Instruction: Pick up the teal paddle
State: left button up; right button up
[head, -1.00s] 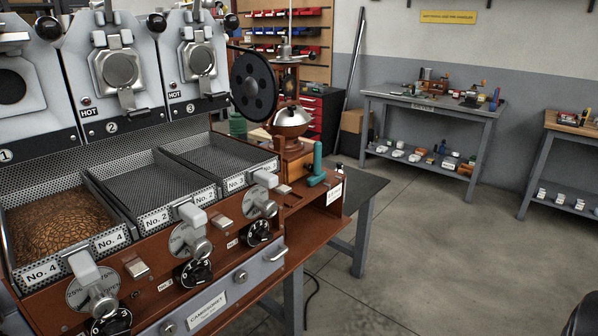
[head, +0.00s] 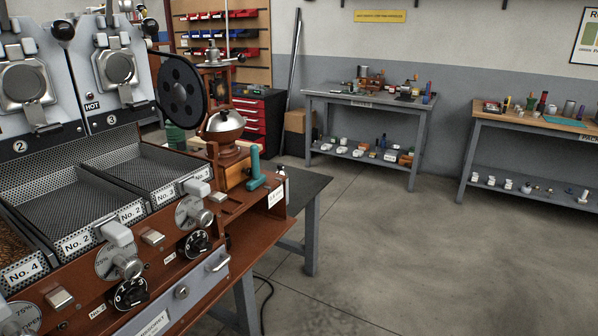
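Two teal things show in the head view, and I cannot tell for sure which is the paddle. One is a teal piece (head: 255,168) at the right end of the roaster, with an upright part and a short part lying toward the front right. The other is a flat teal item (head: 565,121) on top of the far right bench, too small to make out its shape. Neither gripper is in view.
The brown roaster (head: 233,207) with its trays and knobs fills the left. A dark-topped table (head: 305,188) stands just behind its right end. A grey bench (head: 322,95) and a wood-topped bench (head: 490,117) stand along the wall. The grey floor (head: 420,240) between is open.

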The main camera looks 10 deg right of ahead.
aim_at(258, 179)
jog(key=i+l+u, duration=0.1)
jog(key=i+l, duration=0.2)
jog(key=i+l+u, duration=0.1)
jog(key=i+l, duration=0.2)
jog(key=i+l+u, duration=0.1)
jog(key=i+l, duration=0.15)
jog(key=l, duration=0.2)
jog(key=i+l, duration=0.25)
jog(key=l, duration=0.15)
jog(key=i+l+u, duration=0.15)
jog(key=i+l, duration=0.15)
jog(key=i+l+u, duration=0.1)
jog(key=l, duration=0.4)
jog(key=i, duration=0.1)
